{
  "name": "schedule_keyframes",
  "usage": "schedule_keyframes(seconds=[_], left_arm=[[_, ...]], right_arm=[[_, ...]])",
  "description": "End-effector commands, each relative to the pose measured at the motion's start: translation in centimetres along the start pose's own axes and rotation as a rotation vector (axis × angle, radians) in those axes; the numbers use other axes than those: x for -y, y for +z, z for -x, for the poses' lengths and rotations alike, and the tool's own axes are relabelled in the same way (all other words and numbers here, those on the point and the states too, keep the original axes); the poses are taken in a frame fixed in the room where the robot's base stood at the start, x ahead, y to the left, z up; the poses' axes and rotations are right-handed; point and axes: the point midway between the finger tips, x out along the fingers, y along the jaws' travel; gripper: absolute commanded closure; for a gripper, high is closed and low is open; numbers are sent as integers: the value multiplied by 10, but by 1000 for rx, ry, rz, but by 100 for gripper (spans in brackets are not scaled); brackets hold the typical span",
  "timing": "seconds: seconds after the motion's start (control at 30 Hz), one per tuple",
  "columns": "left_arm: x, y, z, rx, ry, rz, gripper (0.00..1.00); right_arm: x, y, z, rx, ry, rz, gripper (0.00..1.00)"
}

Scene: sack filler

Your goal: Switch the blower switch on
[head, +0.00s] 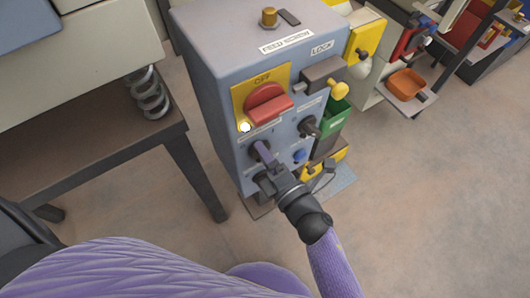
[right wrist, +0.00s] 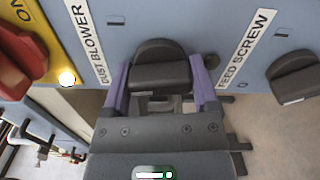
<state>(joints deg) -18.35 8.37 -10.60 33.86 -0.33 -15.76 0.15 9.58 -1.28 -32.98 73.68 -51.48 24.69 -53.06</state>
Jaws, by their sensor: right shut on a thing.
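The blower switch (right wrist: 160,62) is a dark rotary knob on the blue-grey control box (head: 215,75), beside the "DUST BLOWER" label (right wrist: 90,45). My right gripper (right wrist: 158,90) has its purple fingers on both sides of this knob and is shut on it. In the head view my right gripper (head: 264,160) reaches the lower front of the box and hides most of the knob. Whether the knob points to on or off is hard to tell. My left gripper is not in view.
A red rotary handle (head: 268,103) on a yellow plate sits above, with a lit white lamp (head: 245,127) near it. A second dark knob (head: 310,127), labelled "FEED SCREW", is to the right. A brown table (head: 90,130) stands left.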

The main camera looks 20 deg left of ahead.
Motion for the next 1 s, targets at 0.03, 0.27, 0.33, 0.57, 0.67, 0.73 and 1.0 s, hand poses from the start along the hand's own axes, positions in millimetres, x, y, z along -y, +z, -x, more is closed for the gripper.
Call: schedule_keyframes(seconds=[0.03,0.27,0.33,0.57,0.67,0.73,1.0], left_arm=[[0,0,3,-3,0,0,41],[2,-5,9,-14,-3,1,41],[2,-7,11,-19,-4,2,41],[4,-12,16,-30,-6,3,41],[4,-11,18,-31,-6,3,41],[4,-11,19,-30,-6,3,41],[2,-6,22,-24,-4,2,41]], right_arm=[[-1,1,0,1,-2,-39,82],[-1,1,0,1,-1,-257,83],[-1,1,0,1,-1,-323,82],[-1,1,0,1,-2,-532,82],[0,1,0,1,-2,-613,82],[0,1,0,1,-1,-663,82],[0,1,0,2,-2,-811,82]])
